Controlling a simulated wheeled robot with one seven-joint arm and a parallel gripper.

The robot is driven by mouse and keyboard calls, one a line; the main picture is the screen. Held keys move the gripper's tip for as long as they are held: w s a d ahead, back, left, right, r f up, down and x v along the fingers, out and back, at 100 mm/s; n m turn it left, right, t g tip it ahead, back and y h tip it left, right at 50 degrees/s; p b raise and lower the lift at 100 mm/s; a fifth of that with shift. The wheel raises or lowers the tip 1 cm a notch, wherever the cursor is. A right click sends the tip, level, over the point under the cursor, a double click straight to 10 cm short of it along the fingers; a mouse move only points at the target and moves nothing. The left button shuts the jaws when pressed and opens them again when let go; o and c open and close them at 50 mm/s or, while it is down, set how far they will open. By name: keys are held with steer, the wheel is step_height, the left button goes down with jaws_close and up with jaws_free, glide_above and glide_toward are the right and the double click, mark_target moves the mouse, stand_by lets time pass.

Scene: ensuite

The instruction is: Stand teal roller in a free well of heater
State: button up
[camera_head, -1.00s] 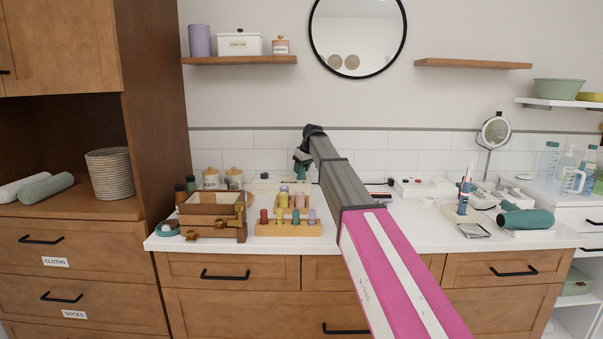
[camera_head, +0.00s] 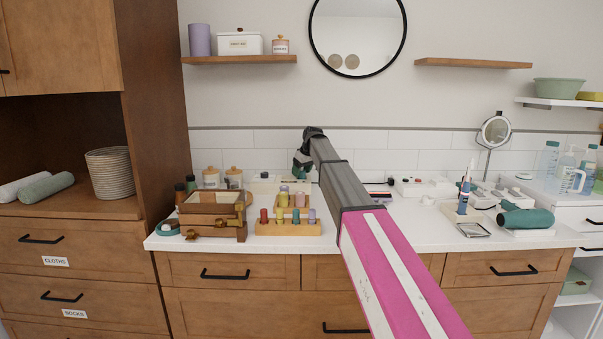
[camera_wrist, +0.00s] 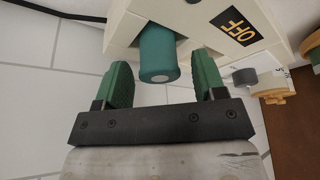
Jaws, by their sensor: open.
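The teal roller (camera_wrist: 158,58) shows in the wrist view with its end toward the camera and its far end against the cream heater (camera_wrist: 125,22). It looks set in the heater, but the well's rim is hidden. My gripper (camera_wrist: 162,75) is open, with one green finger on each side of the roller and visible gaps. In the head view my gripper (camera_head: 302,167) is at the back of the counter, beside the right end of the cream heater (camera_head: 264,184). The roller cannot be made out there.
A wooden rack (camera_head: 288,229) with several coloured rollers stands in front of the heater. A brown box (camera_head: 211,209) with brass fittings stands to its left. The heater's OFF label (camera_wrist: 237,27) and a knob (camera_wrist: 245,77) are close to the right finger.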

steer(key=v, duration=1.1)
steer(key=shift+r, duration=0.25)
steer(key=shift+s, duration=0.15)
